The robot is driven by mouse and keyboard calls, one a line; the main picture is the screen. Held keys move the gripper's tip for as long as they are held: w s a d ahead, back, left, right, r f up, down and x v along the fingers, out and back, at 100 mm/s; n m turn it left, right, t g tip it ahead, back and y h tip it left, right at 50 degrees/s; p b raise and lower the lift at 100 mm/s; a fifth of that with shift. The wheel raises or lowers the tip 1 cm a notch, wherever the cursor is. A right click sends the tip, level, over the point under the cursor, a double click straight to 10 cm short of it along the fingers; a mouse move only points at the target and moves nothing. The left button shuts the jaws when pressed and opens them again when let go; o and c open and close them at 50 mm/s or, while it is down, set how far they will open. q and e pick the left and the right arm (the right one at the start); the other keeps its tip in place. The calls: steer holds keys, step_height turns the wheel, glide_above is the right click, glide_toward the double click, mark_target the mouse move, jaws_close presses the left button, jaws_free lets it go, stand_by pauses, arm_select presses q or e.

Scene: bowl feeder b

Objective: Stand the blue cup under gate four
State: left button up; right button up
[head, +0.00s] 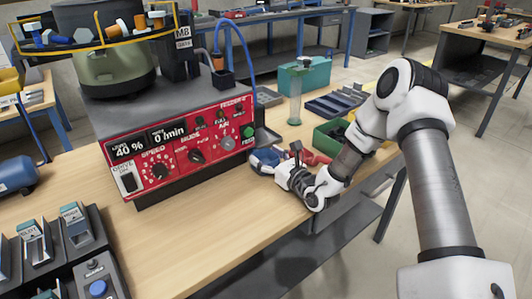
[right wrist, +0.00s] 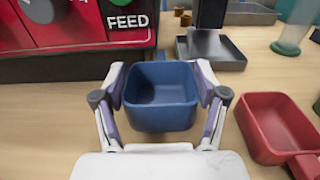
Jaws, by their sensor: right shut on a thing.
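The blue cup (right wrist: 160,112) is a small square-mouthed cup, upright and empty, between the two fingers of my right gripper (right wrist: 160,82). The gripper is shut on it. In the head view the blue cup (head: 263,157) shows at the right front corner of the red control panel, with my right gripper (head: 279,170) at it. I cannot tell whether it touches the bench. No gate marked four can be read. Grey units with small labels (head: 75,226) stand at the lower left. My left gripper is not in view.
A red cup with a handle (right wrist: 275,125) lies just right of the blue cup. The red control panel (head: 180,150) stands left, with a dark tray (right wrist: 212,52) beyond the cup. A green bin (head: 330,137) and glass cylinder (head: 295,100) stand behind. Bench in front of the panel is clear.

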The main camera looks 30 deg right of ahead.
steer(key=shift+s+a+r, duration=0.15)
steer(key=shift+w+a+f, duration=0.15)
steer(key=shift+w+f, duration=0.1)
steer(key=shift+f, duration=0.1)
steer(key=o, duration=1.7)
steer(key=shift+w+f, duration=0.1)
steer(key=shift+w, duration=0.1)
steer(key=shift+o, duration=0.3)
steer(key=shift+s, duration=0.15)
